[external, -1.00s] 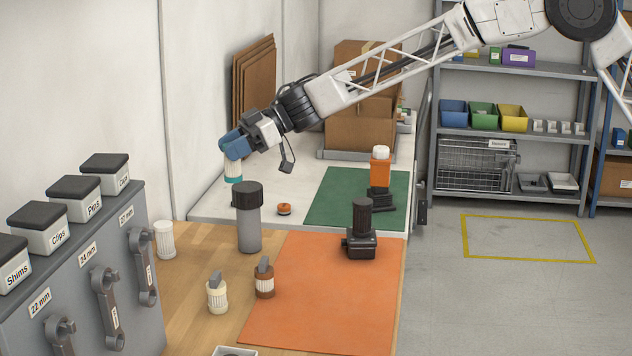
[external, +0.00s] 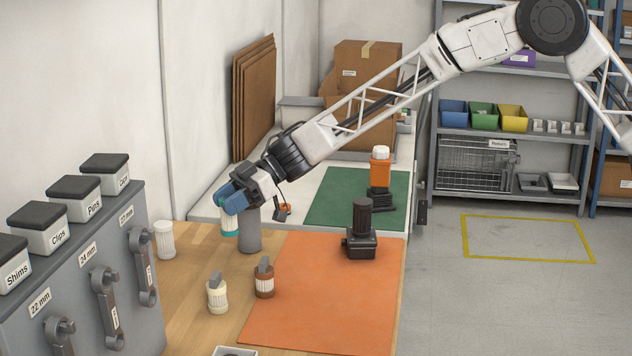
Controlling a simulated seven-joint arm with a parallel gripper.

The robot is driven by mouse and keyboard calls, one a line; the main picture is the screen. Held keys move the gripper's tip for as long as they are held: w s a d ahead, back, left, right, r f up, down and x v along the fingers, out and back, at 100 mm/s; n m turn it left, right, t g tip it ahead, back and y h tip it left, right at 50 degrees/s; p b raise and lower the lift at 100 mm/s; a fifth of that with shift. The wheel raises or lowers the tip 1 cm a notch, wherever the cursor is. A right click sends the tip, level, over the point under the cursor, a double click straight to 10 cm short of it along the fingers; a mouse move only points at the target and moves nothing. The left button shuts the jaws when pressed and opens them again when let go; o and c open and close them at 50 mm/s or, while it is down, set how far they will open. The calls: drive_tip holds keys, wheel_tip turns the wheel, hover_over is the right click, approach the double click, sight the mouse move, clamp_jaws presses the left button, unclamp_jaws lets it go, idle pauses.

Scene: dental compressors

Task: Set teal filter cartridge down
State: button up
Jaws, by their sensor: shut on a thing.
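The teal filter cartridge (external: 229,222), white pleated with a teal lower rim, is in my gripper (external: 232,203). My gripper's blue fingers are shut on its upper part. The cartridge is roughly upright, and its lower end looks raised above the bench. It overlaps the grey cylinder (external: 249,237) in the picture; whether they touch cannot be told. The cylinder's dark cap is mostly hidden behind my gripper.
A white cartridge (external: 165,239) stands at the left. A cream cartridge (external: 217,294) and a brown cartridge (external: 264,279) stand near the orange mat (external: 330,310). A black compressor part (external: 361,232) stands on the mat's far side. Bare wood (external: 190,285) lies at front left.

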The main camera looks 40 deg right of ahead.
sight(231, 230)
drive_tip(key=shift+d+f, duration=0.1)
drive_tip(key=shift+f, duration=0.15)
drive_tip(key=shift+f, duration=3.15)
drive_tip(key=shift+f, duration=1.85)
drive_tip(key=shift+f, duration=0.6)
drive_tip(key=o, duration=0.9)
drive_tip(key=shift+f, duration=0.15)
